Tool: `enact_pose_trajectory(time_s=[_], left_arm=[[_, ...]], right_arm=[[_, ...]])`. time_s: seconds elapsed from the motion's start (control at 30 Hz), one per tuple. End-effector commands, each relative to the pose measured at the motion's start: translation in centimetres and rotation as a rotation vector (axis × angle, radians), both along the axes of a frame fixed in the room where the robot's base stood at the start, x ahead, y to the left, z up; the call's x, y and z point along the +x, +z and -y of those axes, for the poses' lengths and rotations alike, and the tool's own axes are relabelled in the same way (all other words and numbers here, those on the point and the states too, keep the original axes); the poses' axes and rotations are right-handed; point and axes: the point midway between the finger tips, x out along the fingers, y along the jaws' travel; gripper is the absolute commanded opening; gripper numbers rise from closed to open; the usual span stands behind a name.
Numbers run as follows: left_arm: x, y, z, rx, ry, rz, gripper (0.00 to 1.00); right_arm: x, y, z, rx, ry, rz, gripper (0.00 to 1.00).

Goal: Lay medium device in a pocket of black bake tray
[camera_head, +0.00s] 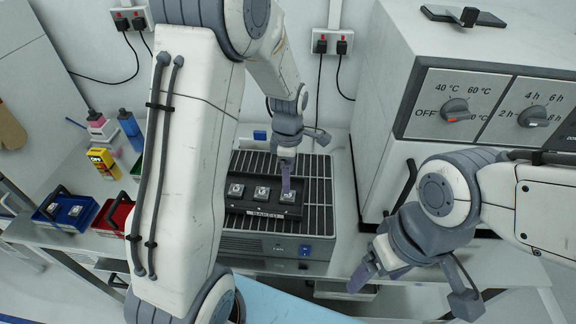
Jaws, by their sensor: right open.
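The black bake tray (265,214) lies on the ribbed top of a grey bench unit, its label facing front. I cannot tell which is the medium device. My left gripper (286,180) points down at the tray, its purple fingers just over or at the right device; the finger gap is not visible. My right gripper (360,279) is open in front of the oven, away from the tray, with nothing seen in it.
A blue bin (50,218) with small devices and a red bin (108,218) stand at left. A green bin (137,168), a yellow box (103,162) and a blue bottle (129,125) are behind. A white oven (400,120) with dials bounds the right side.

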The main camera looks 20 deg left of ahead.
Motion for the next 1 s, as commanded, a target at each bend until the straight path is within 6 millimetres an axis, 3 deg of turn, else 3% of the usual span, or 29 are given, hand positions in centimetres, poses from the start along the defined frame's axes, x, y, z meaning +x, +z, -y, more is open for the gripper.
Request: enact_pose_trajectory(time_s=[0.2, 0.33, 0.47, 0.57, 0.73, 0.9, 1.0], left_arm=[[0.1, 3.6, 0.0, 0.0, 0.0, 0.005, 0.81], [-0.1, 4.7, 0.1, 0.0, -0.009, 0.001, 0.81], [-1.3, 5.9, 2.1, -0.005, -0.17, 0.006, 0.81], [-3.8, 7.1, 5.4, -0.013, -0.473, 0.017, 0.81], [-10.8, 9.1, 11.0, -0.026, -1.186, 0.042, 0.81], [-17.9, 9.8, 13.6, -0.036, -1.853, 0.074, 0.81], [-20.9, 9.7, 14.1, -0.039, -2.141, 0.091, 0.81]], right_arm=[[0.0, -1.2, 0.0, 0.0, -0.002, 0.0, 0.81], [0.0, -1.4, 0.0, 0.0, -0.002, 0.0, 0.81], [0.0, -1.4, 0.0, 0.0, -0.003, 0.0, 0.81], [0.0, -1.3, 0.0, 0.0, -0.003, 0.0, 0.81], [0.0, -1.3, 0.0, 0.0, -0.002, 0.0, 0.81], [0.0, -1.4, 0.0, 0.0, -0.002, 0.0, 0.81], [0.0, -1.3, 0.0, 0.0, -0.002, 0.0, 0.81]])
